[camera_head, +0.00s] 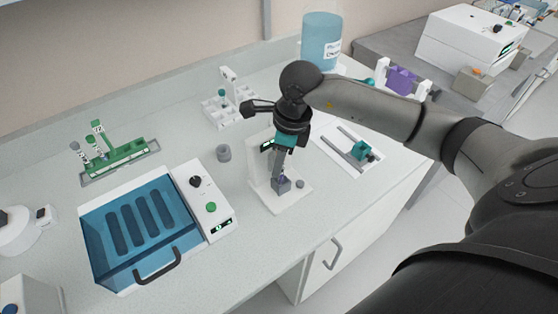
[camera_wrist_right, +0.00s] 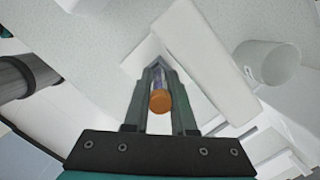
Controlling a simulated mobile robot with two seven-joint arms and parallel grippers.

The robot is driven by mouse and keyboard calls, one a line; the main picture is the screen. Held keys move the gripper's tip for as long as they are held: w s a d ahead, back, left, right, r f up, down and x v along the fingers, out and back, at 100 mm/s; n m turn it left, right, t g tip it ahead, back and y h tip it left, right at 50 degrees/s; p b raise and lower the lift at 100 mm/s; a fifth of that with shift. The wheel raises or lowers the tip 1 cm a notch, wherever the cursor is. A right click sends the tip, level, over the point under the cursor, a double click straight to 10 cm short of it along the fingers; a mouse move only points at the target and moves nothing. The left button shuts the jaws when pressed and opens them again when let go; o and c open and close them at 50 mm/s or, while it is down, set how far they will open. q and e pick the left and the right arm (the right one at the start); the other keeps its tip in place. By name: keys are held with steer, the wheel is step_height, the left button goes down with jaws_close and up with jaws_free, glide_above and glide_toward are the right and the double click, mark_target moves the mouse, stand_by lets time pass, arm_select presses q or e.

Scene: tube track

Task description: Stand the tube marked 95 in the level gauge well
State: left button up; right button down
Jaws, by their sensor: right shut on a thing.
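My right gripper (camera_head: 281,172) points down over a white stand with an upright back plate and flat base (camera_head: 262,198), which looks like the level gauge. In the right wrist view, the gripper (camera_wrist_right: 160,75) is shut on a tube with an orange cap (camera_wrist_right: 160,102). The fingers hide most of the tube, and no number on it can be read. A small grey block (camera_head: 284,186), possibly the well, sits on the base right at the fingertips. I cannot tell whether the tube's lower end is inside it. My left gripper is out of view.
A green rack (camera_head: 130,153) with tagged tubes stands at the left. A blue-lidded bath (camera_head: 135,222) with a control box (camera_head: 215,220) lies left of the stand.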

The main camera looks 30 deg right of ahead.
steer(key=shift+f, duration=0.35)
steer(key=c, duration=0.7)
jaws_free()
steer(key=shift+o, duration=0.2)
steer(key=shift+r, duration=0.15)
step_height(320, 180, up, 15)
steer(key=s+d, duration=0.1)
steer(key=s, duration=0.1)
steer(key=shift+d, duration=0.4)
steer(key=shift+w, duration=0.1)
